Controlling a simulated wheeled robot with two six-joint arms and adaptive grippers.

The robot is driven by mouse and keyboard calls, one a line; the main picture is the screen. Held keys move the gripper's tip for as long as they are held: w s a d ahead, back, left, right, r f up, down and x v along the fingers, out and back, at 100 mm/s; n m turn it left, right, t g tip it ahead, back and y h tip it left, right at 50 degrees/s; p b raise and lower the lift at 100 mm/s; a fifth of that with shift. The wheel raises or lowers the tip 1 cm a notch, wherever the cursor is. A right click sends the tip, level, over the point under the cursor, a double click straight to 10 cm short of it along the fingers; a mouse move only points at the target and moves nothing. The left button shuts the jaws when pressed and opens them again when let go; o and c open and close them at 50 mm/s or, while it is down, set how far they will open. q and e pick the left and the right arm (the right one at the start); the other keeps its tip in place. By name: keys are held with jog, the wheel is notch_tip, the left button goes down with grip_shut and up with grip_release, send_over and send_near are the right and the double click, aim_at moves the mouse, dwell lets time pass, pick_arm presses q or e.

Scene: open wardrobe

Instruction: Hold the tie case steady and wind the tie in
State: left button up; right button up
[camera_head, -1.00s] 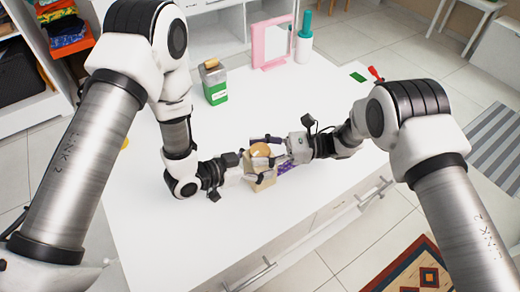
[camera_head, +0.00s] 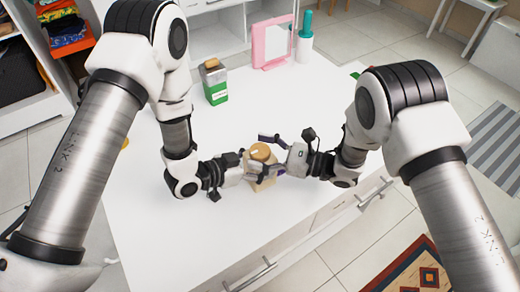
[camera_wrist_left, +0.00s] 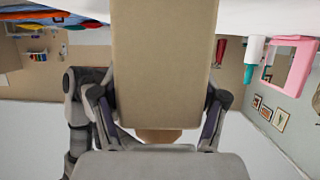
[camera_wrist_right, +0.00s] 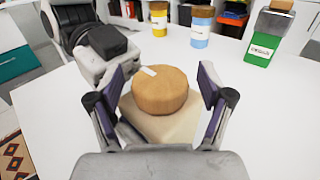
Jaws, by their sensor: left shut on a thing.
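The tie case is a beige box (camera_head: 262,184) standing upright on the white table, with a round wooden knob (camera_head: 260,151) on top. My left gripper (camera_head: 250,176) is shut on the case body; the case fills the middle of the left wrist view (camera_wrist_left: 163,60). My right gripper (camera_head: 270,153) is open, with one finger on each side of the knob and a gap showing at both sides in the right wrist view (camera_wrist_right: 160,85). The knob (camera_wrist_right: 163,95) carries a white mark there.
The table's front edge with drawer handles (camera_head: 252,273) is near the case. The left tabletop is mostly clear.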

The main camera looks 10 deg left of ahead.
aim_at(270, 154)
jog(key=d, duration=0.7)
jog(key=shift+s+d, duration=0.25)
jog(key=shift+s, duration=0.05)
jog(key=shift+w, duration=0.1)
